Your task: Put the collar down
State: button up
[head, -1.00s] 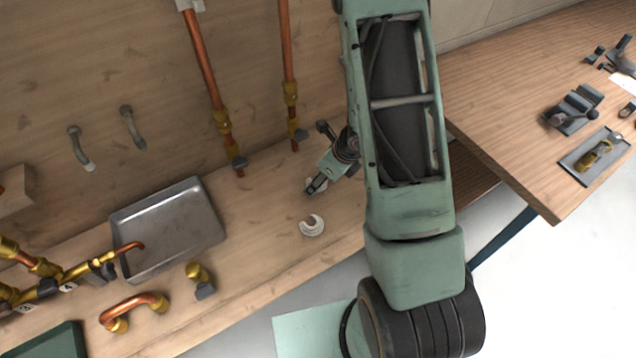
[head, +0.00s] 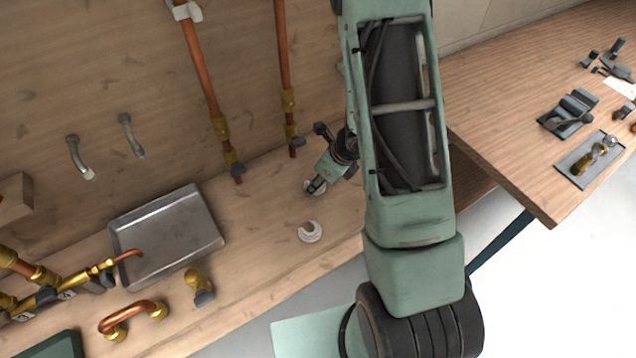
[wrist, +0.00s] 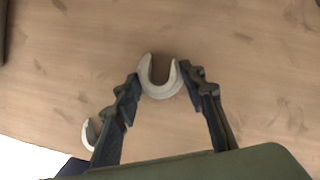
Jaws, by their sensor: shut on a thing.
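A pale, C-shaped collar (wrist: 160,80) sits between the fingertips of my gripper (wrist: 161,80) in the wrist view, its opening facing away from the palm. My gripper is shut on it, one finger at each side. In the head view my gripper (head: 316,187) is low over the wooden bench, and the held collar (head: 321,188) is partly hidden by the fingers. I cannot tell whether it touches the bench top. A second pale collar (head: 310,232) lies on the bench nearer the front edge; it also shows in the wrist view (wrist: 88,133).
A metal tray (head: 165,240) lies to the left, with a brass fitting (head: 197,281) and a bent copper pipe (head: 133,316) in front. Copper pipes (head: 283,70) run down the back panel behind my gripper. The bench (head: 265,220) around the collars is clear.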

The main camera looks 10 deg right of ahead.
jog(key=s+d+r, duration=0.5)
jog(key=s+r, duration=0.5)
jog(key=s, duration=0.1)
jog(key=shift+r+b, duration=0.2)
jog(key=shift+b, duration=0.25)
jog(key=shift+s+d+r+b, duration=0.45)
jog(key=shift+s+b, duration=0.3)
jog(key=shift+b, duration=0.5)
jog(key=shift+w, duration=0.1)
